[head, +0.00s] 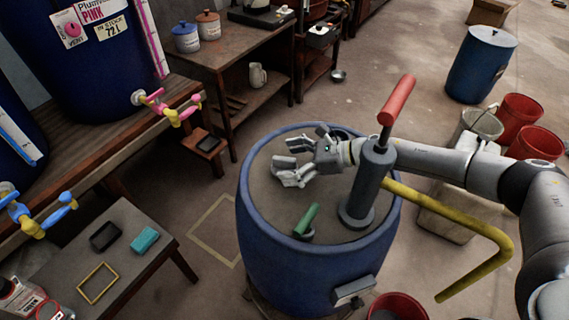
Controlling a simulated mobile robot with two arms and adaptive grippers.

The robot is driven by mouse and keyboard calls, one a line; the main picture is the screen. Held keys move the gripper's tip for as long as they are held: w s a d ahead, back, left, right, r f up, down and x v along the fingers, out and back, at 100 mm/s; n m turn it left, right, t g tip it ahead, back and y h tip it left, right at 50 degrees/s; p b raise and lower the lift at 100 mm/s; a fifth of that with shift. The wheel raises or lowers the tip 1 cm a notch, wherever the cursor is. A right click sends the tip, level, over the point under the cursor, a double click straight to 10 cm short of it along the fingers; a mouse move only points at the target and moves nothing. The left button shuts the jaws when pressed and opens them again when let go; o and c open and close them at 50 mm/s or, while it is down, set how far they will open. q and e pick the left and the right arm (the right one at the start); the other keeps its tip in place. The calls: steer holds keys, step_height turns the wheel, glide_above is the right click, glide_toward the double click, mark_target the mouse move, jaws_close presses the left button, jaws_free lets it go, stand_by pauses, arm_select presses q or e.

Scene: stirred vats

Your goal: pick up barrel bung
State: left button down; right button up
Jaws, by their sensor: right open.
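A blue barrel (300,272) stands in the middle with a grey-brown top. A short green handle on a dark base (306,221) stands tilted on the near part of this top; it looks like the bung. My right gripper (289,170) is open and empty over the far left part of the top, beyond the green handle and apart from it. Its arm comes in from the right and passes behind a grey pump (368,185) with a red grip. A dark round thing at the barrel's far rim is partly hidden behind the gripper. My left gripper is out of view.
A yellow spout (460,228) sticks out right from the pump. A low table (135,275) at the lower left holds a black tray, a teal block and a yellow frame. Vats with taps stand at the upper left. Red buckets (536,143) and a second blue barrel (480,67) stand at the right.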

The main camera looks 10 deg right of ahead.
steer(key=shift+x, duration=0.85)
steer(key=shift+c, duration=0.5)
steer(key=c, duration=1)
steer(key=shift+r, duration=0.15)
